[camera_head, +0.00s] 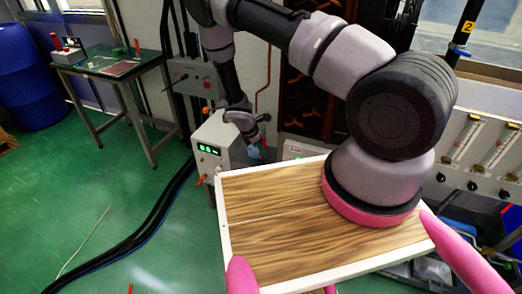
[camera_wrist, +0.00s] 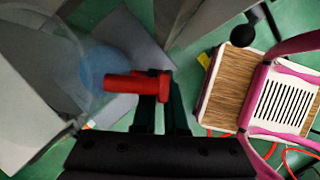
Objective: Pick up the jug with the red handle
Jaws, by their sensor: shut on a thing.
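The jug (camera_wrist: 60,60) is clear and see-through, with a bluish patch showing through it, at the left of the wrist view. Its red handle (camera_wrist: 125,83) sticks out to the right, between my gripper's fingers. My gripper (camera_wrist: 160,100) is shut on this handle. In the head view my gripper (camera_head: 257,138) is small and far down, beside a box with a green display. A small blue patch and a red bit show just below it there. The jug's outline is too small to make out in that view.
The grey box with a green display (camera_head: 208,158) stands close left of my gripper. A workbench (camera_head: 110,65) with small items stands at the back left, near a blue barrel (camera_head: 28,75). Black cables (camera_head: 140,225) cross the green floor. A panel with knobs (camera_head: 480,150) is at right.

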